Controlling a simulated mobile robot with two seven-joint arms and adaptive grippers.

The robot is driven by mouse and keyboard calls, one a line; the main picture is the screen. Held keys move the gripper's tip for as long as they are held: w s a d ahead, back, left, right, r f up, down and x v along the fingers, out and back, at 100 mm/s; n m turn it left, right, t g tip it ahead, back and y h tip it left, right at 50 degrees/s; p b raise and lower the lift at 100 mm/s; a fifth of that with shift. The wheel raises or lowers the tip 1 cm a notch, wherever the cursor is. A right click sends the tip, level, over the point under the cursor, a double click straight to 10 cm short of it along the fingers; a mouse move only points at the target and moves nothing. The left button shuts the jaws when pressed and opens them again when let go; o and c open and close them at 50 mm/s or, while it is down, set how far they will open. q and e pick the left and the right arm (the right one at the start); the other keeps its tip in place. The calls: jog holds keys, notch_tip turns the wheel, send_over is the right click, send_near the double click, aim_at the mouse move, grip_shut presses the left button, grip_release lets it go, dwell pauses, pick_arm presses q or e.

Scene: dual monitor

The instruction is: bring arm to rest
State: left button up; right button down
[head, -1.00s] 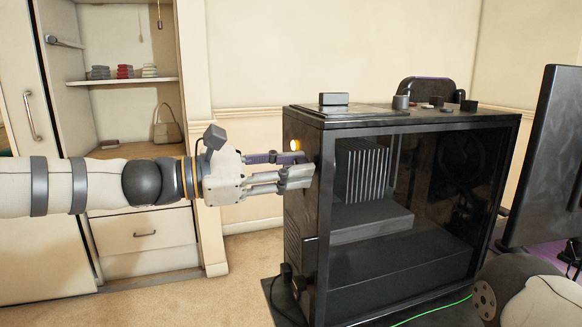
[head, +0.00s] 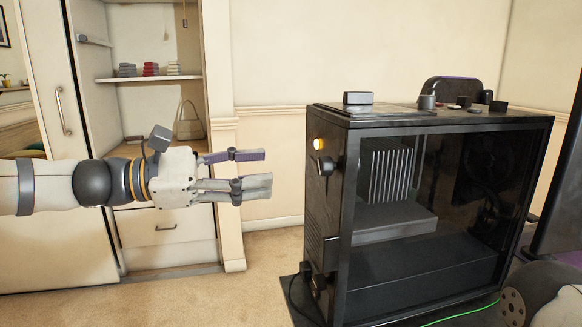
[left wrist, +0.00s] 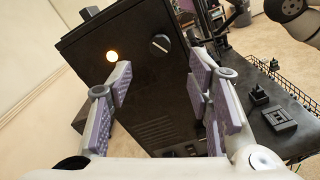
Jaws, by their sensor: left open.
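My left gripper (head: 252,172) is open and empty in the head view. It points right and stands clear of the front of the black computer case, with a gap between. In the left wrist view my left gripper (left wrist: 165,95) has its fingers spread, with the case beyond them. The black computer case (head: 400,265) has a clear side panel, and its front carries a lit orange button (head: 320,143) and a dark knob (head: 325,167). The button (left wrist: 112,55) and knob (left wrist: 160,43) also show in the left wrist view. My right gripper is not in view.
A monitor (head: 562,170) stands at the right edge. A cabinet with shelves (head: 150,77) and a drawer (head: 165,228) is behind my left arm. Small dark items lie on top of the case. Carpeted floor (head: 215,290) is free left of the case.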

pick_arm(q)
jog(key=shift+v, duration=0.9)
